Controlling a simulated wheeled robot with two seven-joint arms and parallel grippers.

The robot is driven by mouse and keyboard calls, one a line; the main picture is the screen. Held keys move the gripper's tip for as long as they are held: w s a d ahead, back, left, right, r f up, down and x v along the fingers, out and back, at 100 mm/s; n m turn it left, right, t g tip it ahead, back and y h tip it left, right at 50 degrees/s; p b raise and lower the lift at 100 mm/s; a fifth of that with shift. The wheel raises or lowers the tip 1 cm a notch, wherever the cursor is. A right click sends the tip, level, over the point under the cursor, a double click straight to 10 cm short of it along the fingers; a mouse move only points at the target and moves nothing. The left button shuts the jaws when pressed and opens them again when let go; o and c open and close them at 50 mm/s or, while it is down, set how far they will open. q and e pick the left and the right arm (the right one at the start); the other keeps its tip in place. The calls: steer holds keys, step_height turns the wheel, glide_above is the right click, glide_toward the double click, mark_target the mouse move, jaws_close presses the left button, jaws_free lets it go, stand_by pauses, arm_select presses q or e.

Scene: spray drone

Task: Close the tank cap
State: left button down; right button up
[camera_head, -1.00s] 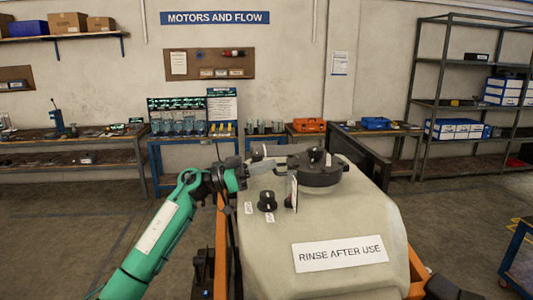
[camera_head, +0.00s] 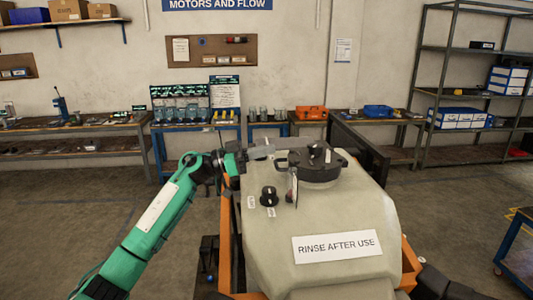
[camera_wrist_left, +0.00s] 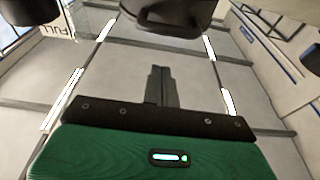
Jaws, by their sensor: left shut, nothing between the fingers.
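The pale tank (camera_head: 262,235) stands in front of me with a "RINSE AFTER USE" label. The round black tank cap (camera_head: 318,172) sits over its top opening, with a raised grip on top; I cannot tell whether it is fully seated. My left gripper (camera_head: 272,146) is shut and empty, just left of the cap and about level with its top. In the left wrist view its fingers (camera_wrist_left: 161,72) are together, with a dark part, likely the cap (camera_wrist_left: 165,14), beyond the tips. Contact is not clear. My right gripper is not in view.
A black knob (camera_head: 269,196) and a small upright plate (camera_head: 292,187) stand on the tank left of the cap. An orange frame (camera_head: 225,240) surrounds the tank. Workbenches and a shelf rack (camera_head: 425,100) stand at the far wall, with open floor between.

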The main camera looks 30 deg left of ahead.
arm_select(q)
steer(key=s+a+f+b, duration=0.1)
steer(key=b, duration=0.2)
steer(key=shift+s+a+f, duration=0.3)
steer(key=shift+s, duration=0.1)
steer(key=f+b+v, duration=0.1)
steer(key=b+v, duration=0.3)
steer(key=v, duration=0.3)
steer(key=shift+w+f, duration=0.2)
steer(key=shift+w, duration=0.15)
